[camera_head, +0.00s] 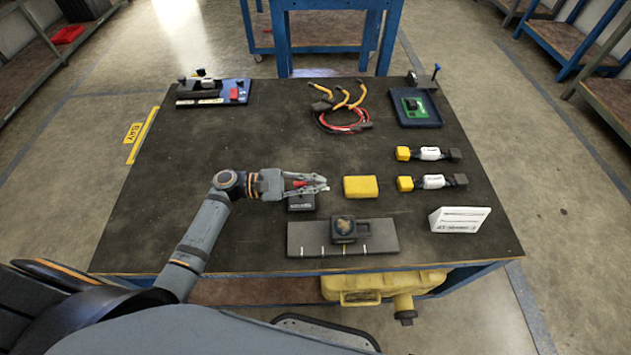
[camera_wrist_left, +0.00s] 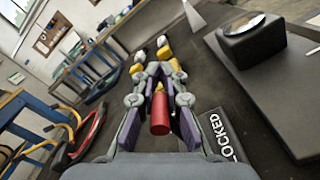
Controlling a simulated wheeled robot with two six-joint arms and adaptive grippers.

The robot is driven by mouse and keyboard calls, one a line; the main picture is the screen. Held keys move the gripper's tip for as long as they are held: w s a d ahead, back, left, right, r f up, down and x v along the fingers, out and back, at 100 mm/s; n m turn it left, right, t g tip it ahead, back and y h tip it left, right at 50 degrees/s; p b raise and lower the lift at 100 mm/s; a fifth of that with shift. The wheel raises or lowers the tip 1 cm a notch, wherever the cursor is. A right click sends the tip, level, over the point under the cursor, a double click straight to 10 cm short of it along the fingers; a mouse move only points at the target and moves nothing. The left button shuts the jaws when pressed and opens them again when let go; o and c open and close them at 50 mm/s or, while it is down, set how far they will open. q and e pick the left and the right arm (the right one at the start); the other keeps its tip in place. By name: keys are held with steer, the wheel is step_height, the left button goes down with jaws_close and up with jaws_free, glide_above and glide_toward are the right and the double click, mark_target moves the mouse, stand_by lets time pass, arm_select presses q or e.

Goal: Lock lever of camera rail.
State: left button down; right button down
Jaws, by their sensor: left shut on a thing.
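My left gripper (camera_head: 316,183) reaches in from the left, low over the table. Its fingers are closed around the red lever handle (camera_head: 299,183), which also shows as a red cylinder in the left wrist view (camera_wrist_left: 160,115). Under the gripper is a small black block (camera_head: 301,203); its white label reads "LOCKED" in the left wrist view (camera_wrist_left: 222,137). The grey camera rail plate (camera_head: 303,241) with white marks lies just in front. A black camera with a round lens (camera_head: 343,228) sits on it. The lever's base is mostly hidden. My right gripper is not in view.
A yellow block (camera_head: 361,187) lies just right of the gripper. Two yellow-ended connectors (camera_head: 431,182) and a white sign (camera_head: 459,220) are further right. Cables (camera_head: 343,118), a blue tray (camera_head: 415,108) and a blue fixture (camera_head: 213,93) stand at the back.

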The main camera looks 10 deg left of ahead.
arm_select(q)
steer(key=c, duration=1.4)
jaws_free()
steer(key=v, duration=1.2)
